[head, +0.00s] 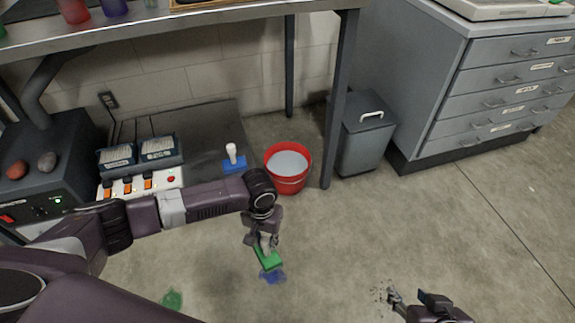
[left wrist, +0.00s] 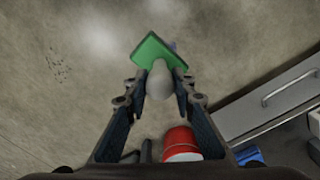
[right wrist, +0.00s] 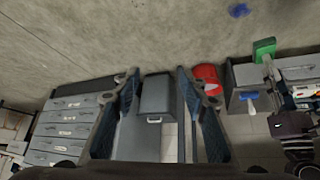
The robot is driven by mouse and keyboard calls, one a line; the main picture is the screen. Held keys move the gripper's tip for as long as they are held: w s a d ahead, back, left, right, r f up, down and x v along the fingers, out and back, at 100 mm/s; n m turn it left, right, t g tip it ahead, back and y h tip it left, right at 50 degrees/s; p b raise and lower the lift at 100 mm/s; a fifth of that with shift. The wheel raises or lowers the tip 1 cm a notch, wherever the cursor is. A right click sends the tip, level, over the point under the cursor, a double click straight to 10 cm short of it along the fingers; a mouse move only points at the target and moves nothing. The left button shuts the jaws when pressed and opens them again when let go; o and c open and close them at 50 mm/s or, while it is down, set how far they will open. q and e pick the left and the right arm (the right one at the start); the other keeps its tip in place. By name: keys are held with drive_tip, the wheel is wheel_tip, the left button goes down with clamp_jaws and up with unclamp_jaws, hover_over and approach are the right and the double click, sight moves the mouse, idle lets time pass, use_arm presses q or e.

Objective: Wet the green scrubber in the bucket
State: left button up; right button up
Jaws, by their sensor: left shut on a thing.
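The green scrubber (head: 268,257) has a green block and a pale knob handle. My left gripper (head: 265,240) is shut on its handle and holds it over the floor, in front of the bucket. In the left wrist view the scrubber (left wrist: 158,56) shows beyond the fingertips, with the pale handle between them. The red bucket (head: 289,180) stands on the floor, holding pale liquid; it also shows in the left wrist view (left wrist: 178,140) and the right wrist view (right wrist: 207,74). My right gripper (head: 410,300) is open and empty over the floor at the lower right.
A blue scrubber (head: 234,163) with a white handle stands left of the bucket. A blue stain (head: 273,276) and a green stain (head: 172,299) mark the floor. A grey bin (head: 365,140) and a drawer cabinet (head: 490,90) stand to the right. A bench leg (head: 337,100) rises beside the bucket.

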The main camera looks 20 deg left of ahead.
use_arm(q)
drive_tip(key=shift+f, duration=0.75)
drive_tip(key=shift+f+b, duration=0.55)
drive_tip(key=shift+f, duration=0.55)
use_arm(e)
drive_tip(key=w+a+r+t+y, duration=0.1)
drive_tip(key=w+a+r+t, duration=0.1)
drive_tip(key=w+r+t, duration=0.2)
drive_tip(key=shift+w+a+r, duration=0.15)
drive_tip(key=shift+w+r, duration=0.7)
drive_tip(key=shift+w, duration=0.7)
use_arm(q)
drive_tip(key=shift+r+p, duration=1.05)
drive_tip(key=shift+p, duration=0.15)
drive_tip(key=shift+r+p, duration=0.55)
drive_tip(key=shift+p, duration=0.1)
drive_tip(key=shift+r+p, duration=0.45)
drive_tip(key=shift+p, duration=0.25)
use_arm(e)
drive_tip(key=s+d+f+g+h, duration=0.1)
drive_tip(key=s+d+f+g, duration=0.1)
drive_tip(key=s+f+g, duration=0.2)
drive_tip(key=s+d+f+g+h, duration=0.1)
drive_tip(key=s+d+f+g, duration=0.1)
drive_tip(key=s, duration=0.8)
drive_tip(key=shift+s+d+f+g, duration=0.2)
drive_tip(key=shift+d+f+g, duration=0.2)
drive_tip(key=shift+f+g, duration=0.5)
